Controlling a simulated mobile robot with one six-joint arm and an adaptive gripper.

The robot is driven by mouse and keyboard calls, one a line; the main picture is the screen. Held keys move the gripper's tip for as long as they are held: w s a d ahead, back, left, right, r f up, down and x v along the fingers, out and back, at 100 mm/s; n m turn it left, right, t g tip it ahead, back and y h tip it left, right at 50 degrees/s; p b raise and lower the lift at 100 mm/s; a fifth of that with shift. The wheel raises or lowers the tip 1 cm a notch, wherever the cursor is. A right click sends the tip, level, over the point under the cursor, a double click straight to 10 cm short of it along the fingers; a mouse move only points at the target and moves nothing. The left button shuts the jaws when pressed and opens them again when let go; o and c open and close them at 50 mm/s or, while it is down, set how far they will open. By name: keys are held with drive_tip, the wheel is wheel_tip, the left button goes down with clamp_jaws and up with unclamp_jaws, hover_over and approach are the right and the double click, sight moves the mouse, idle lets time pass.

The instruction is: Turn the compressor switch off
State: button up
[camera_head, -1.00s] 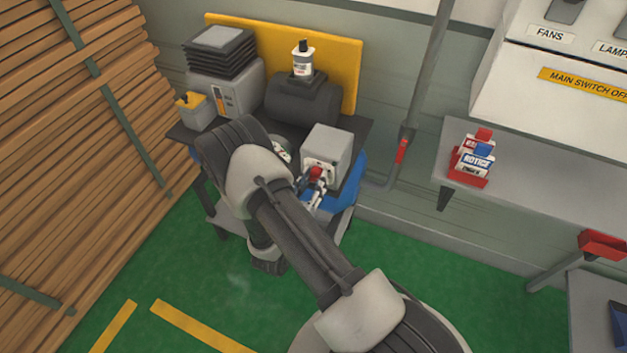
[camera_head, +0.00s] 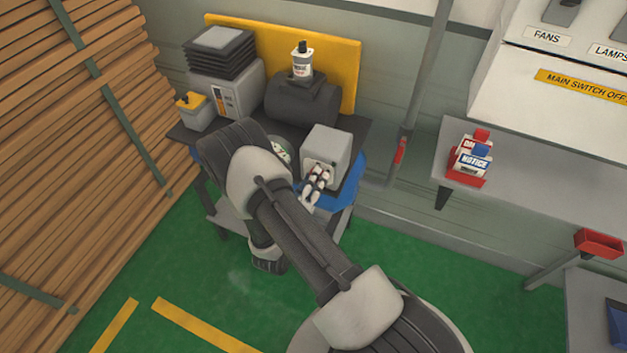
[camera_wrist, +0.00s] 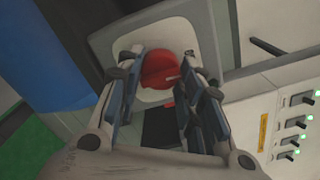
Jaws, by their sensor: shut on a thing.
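The compressor switch is a red rotary knob (camera_wrist: 160,68) on a pale plate on the front of a grey box. The grey box (camera_head: 334,146) stands at the right end of the dark bench in the head view. My gripper (camera_head: 319,176) is up against the front of this box and covers the knob there. In the wrist view my gripper (camera_wrist: 164,74) has one finger on each side of the knob and is shut on it. A small white mark shows on the right part of the knob.
The dark compressor tank (camera_head: 302,102) and a yellow back panel (camera_head: 350,60) are behind. Stacked timber (camera_head: 60,150) fills the left. A shelf with a red notice holder (camera_head: 468,178) is at right. The green floor (camera_head: 130,270) is open.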

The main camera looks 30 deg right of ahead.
drive_tip(key=shift+n, duration=0.4)
drive_tip(key=o, duration=1.1)
drive_tip(key=shift+c, duration=0.2)
drive_tip(key=v, duration=1.2)
